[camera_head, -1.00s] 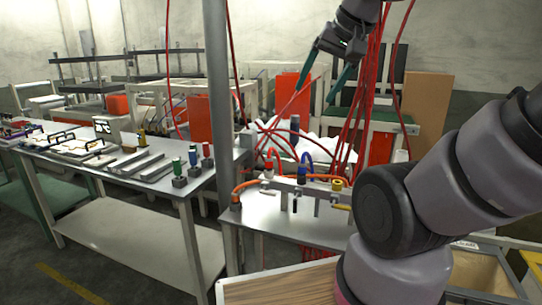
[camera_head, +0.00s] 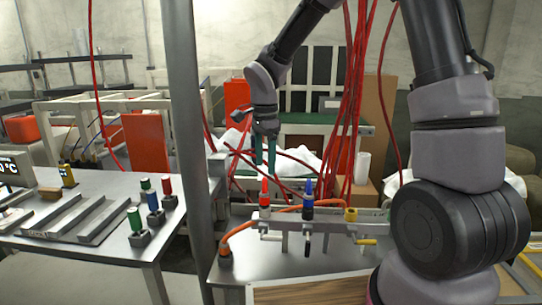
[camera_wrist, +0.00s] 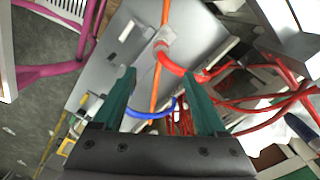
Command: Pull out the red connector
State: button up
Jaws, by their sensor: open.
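The red connector (camera_head: 264,190) stands upright on the left valve of a metal manifold bar (camera_head: 285,222) on the small metal table. My gripper (camera_head: 265,171) points down with its green fingers just above the connector's top; I cannot tell from the head view whether they straddle it. The jaws are open and empty. In the wrist view the gripper's two green fingers (camera_wrist: 160,80) are spread apart, with a curved red tube-like piece (camera_wrist: 172,62) beyond and between the tips.
An orange hose (camera_head: 240,232) runs at the manifold's left. A grey post (camera_head: 186,130) stands to the left. Red cables (camera_head: 354,110) hang behind the manifold. The left bench (camera_head: 100,186) holds several small coloured cylinders. The small table's front surface is clear.

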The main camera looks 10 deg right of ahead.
aim_at(265, 192)
jog(key=shift+w+a+f, duration=0.1)
jog(key=shift+f, duration=0.25)
notch_tip(265, 192, down, 10)
jog(key=shift+f, duration=0.2)
jog(key=shift+c, duration=0.3)
grip_shut()
jog(key=shift+r, duration=0.1)
jog(key=shift+r, duration=0.5)
jog(key=shift+r, duration=2.1)
jog(key=shift+r, duration=0.1)
jog(key=shift+r, duration=1.4)
